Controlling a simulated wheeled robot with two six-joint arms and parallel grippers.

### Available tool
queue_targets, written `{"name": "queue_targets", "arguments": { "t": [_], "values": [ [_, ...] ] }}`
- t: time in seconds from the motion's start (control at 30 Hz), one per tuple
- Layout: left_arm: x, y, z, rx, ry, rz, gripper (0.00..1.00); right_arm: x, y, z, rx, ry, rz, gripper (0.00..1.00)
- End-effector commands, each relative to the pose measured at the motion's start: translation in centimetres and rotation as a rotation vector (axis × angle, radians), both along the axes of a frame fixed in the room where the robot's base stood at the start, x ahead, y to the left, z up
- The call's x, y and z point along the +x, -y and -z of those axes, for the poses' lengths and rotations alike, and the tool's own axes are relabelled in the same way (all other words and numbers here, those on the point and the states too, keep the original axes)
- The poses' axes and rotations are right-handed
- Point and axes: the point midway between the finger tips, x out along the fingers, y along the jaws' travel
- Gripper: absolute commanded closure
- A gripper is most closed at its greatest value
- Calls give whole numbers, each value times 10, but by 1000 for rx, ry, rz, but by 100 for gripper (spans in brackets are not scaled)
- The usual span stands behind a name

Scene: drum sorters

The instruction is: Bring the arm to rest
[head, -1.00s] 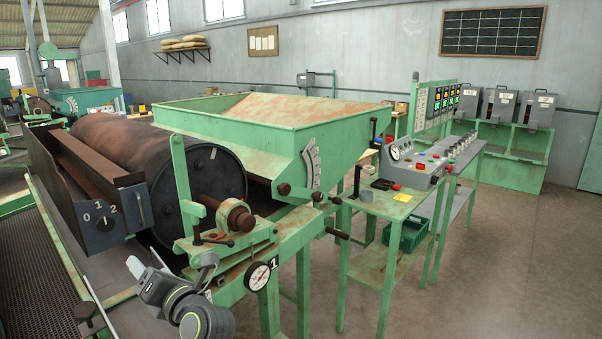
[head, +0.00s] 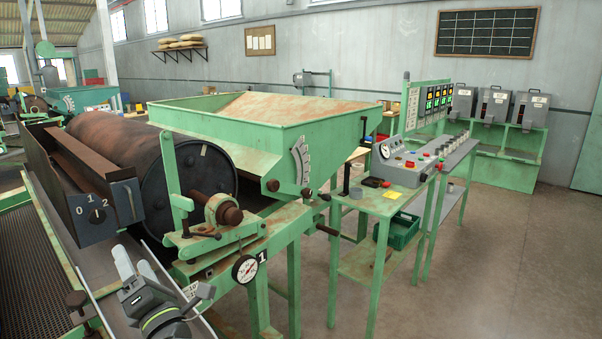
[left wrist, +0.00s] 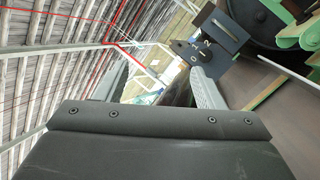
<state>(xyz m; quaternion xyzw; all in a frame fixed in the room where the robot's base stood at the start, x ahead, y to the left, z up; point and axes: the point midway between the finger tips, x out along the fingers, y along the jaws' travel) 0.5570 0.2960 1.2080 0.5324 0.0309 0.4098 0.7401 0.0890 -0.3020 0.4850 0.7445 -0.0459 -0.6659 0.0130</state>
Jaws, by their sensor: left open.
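My left gripper (head: 134,262) is at the lower left of the head view, with its two pale fingers apart and nothing between them. It points up and away, in front of the green drum machine (head: 262,248) and beside the dial gauge (head: 245,268). No contact with the machine shows. In the left wrist view a grey ribbed finger (left wrist: 207,92) shows below the dark switch box (left wrist: 205,45). My right gripper is in neither view.
A rusty drum (head: 112,150) and the switch box with its knob (head: 96,216) stand beyond the gripper. A mesh bed (head: 40,270) lies at far left. A control desk (head: 402,165) and open floor (head: 490,270) lie to the right.

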Motion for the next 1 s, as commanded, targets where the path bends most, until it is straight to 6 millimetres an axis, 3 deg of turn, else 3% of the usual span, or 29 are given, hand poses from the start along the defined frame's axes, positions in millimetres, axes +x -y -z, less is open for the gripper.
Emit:
{"name": "queue_targets", "arguments": {
  "t": [0.13, 0.27, 0.47, 0.6, 0.73, 0.87, 1.0],
  "values": [
    [-15, 11, -8, 241, -9, 40, 37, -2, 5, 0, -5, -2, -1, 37],
    [-29, 35, -6, 523, -60, 112, 37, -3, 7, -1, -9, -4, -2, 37],
    [-47, 78, 31, 939, -235, 264, 37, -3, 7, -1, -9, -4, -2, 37],
    [-63, 99, 81, 1198, -423, 396, 37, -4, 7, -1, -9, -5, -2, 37],
    [-87, 105, 138, 1400, -643, 535, 37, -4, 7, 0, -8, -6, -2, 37],
    [-122, 96, 198, 1558, -904, 683, 37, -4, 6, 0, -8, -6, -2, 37],
    [-174, 71, 255, 1662, -1221, 841, 37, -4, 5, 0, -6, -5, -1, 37]
  ]
}}
